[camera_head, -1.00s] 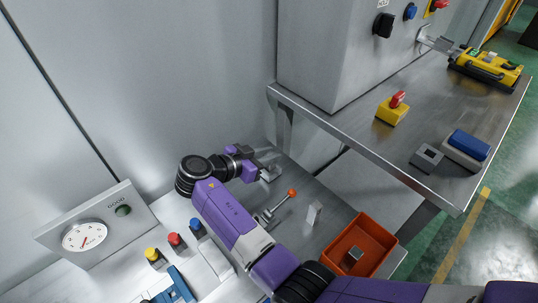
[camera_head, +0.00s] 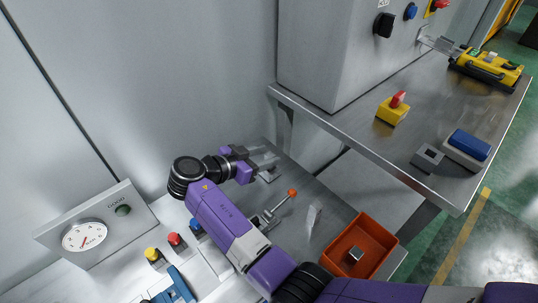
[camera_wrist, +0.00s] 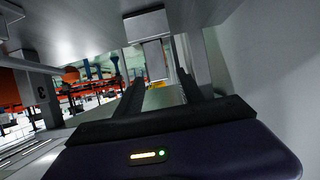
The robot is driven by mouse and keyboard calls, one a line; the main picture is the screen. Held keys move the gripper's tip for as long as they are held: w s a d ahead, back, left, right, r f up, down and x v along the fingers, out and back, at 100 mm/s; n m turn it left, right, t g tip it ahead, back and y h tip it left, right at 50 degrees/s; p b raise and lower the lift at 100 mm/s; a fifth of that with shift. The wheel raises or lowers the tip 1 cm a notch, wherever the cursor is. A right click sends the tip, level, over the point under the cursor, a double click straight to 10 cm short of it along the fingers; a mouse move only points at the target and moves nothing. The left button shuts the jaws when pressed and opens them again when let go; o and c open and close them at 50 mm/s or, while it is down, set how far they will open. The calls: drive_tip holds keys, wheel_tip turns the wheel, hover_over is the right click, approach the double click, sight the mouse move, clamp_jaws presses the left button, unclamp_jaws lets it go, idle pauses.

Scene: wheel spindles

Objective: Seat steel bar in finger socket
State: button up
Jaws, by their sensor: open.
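My gripper (camera_head: 264,160) is open at the back of the steel bench, close to the grey wall. In the wrist view its two dark fingers (camera_wrist: 157,88) reach forward with a gap between them. A grey metal block (camera_wrist: 148,25) with a paler upright face below it shows ahead of the fingers; I cannot tell whether this is the steel bar or part of the socket. A small pale metal piece (camera_head: 267,175) sits just below the gripper in the head view. The contact there is too small to make out.
A lever with an orange knob (camera_head: 292,192) and a thin upright plate (camera_head: 314,217) stand right of my arm. An orange bin (camera_head: 375,262) holds a small metal block (camera_head: 356,255). A gauge panel (camera_head: 97,226) and coloured buttons (camera_head: 175,240) are at left. A higher steel table (camera_head: 420,125) stands at right.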

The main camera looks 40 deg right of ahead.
drive_tip(key=b+v, duration=0.1)
drive_tip(key=v, duration=0.9)
drive_tip(key=shift+a, duration=0.15)
